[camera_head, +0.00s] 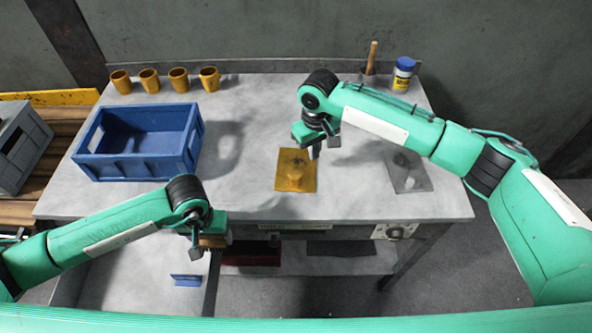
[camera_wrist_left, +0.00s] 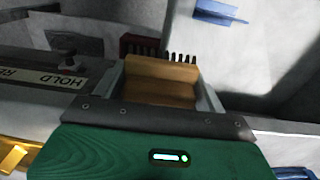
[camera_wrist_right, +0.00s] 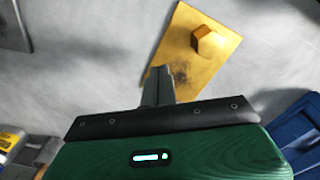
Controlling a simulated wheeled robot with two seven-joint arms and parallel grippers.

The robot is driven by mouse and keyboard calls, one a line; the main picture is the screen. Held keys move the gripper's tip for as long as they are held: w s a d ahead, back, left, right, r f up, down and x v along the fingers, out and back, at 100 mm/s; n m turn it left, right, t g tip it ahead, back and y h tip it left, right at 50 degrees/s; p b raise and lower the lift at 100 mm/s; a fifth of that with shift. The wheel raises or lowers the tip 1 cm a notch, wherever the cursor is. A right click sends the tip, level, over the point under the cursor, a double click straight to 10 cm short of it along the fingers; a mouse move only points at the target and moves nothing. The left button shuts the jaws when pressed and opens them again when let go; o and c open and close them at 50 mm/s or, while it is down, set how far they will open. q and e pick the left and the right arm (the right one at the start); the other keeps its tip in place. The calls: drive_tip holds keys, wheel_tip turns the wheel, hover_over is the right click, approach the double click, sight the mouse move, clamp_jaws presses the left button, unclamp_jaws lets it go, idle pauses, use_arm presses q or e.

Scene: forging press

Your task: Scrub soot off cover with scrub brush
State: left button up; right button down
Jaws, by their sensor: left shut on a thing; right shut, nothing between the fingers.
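My left gripper (camera_head: 208,244) is shut on the scrub brush, a wooden block (camera_wrist_left: 160,80) with dark bristles, beyond the table's front edge. The fingers and wrist hide part of the brush in the head view.
A blue crate (camera_head: 137,167) stands left of the cover, and a grey plate (camera_head: 418,180) lies to the right. Several yellow cups (camera_head: 179,80), a wooden handle (camera_head: 371,58) and a blue-capped jar (camera_head: 402,75) stand at the back. An open drawer (camera_head: 130,285) is below my left gripper.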

sight(313, 168)
use_arm(q)
drive_tip(key=shift+r, duration=0.1)
use_arm(e)
drive_tip(key=shift+f, duration=2.3)
use_arm(q)
drive_tip(key=shift+r, duration=0.1)
wheel_tip(313, 168, up, 6)
drive_tip(key=p, duration=0.6)
drive_tip(key=shift+r+p, duration=0.2)
drive_tip(key=shift+p, duration=0.2)
use_arm(e)
wheel_tip(313, 168, up, 6)
drive_tip(key=shift+r, duration=0.1)
use_arm(q)
drive_tip(key=shift+f, duration=0.1)
